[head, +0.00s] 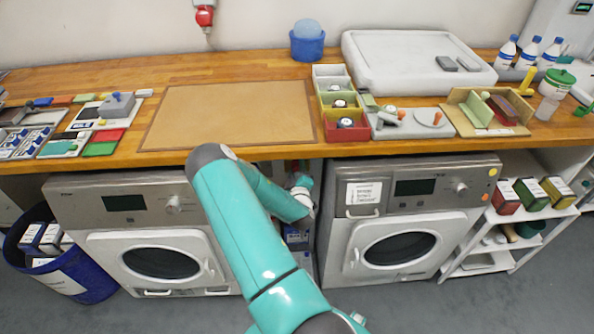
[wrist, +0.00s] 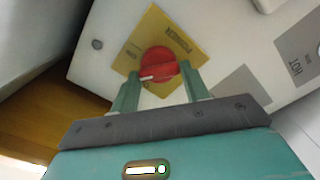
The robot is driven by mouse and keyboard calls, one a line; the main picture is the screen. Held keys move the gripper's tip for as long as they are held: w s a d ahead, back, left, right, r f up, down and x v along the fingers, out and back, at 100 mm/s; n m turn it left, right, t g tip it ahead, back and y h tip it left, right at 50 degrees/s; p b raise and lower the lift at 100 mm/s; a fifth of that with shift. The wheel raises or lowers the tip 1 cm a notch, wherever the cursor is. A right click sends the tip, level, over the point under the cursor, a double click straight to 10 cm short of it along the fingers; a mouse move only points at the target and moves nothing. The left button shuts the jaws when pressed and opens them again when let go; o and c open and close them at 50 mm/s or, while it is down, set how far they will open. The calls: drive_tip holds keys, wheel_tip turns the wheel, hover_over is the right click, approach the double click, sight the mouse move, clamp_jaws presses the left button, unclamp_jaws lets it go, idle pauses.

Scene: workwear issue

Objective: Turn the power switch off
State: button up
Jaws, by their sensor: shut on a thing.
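The power switch is a red round knob (wrist: 157,62) on a yellow plate (wrist: 183,42) that reads POWER, on a pale panel in the wrist view. My gripper (wrist: 160,75) has one green finger on each side of the knob, shut on it. A white mark on the knob's near rim points toward the lower left of the picture. The small lettering around the knob is too blurred to read surely. In the head view my arm reaches down between the two machines; the switch does not show there.
Grey plates, one reading HOT (wrist: 301,64), sit on the same panel to the right. In the head view, the left washing machine (head: 130,204) and right one (head: 408,205) stand under the wooden worktop (head: 180,84). A blue bin (head: 92,282) stands at left, white shelves (head: 520,215) at right.

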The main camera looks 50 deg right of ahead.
drive_tip(key=n, duration=0.3)
drive_tip(key=shift+a+f+n, duration=0.1)
drive_tip(key=shift+n, duration=2.1)
drive_tip(key=o, duration=1)
drive_tip(key=v, duration=1.3)
drive_tip(key=shift+s+a, duration=0.25)
drive_tip(key=shift+s, duration=0.05)
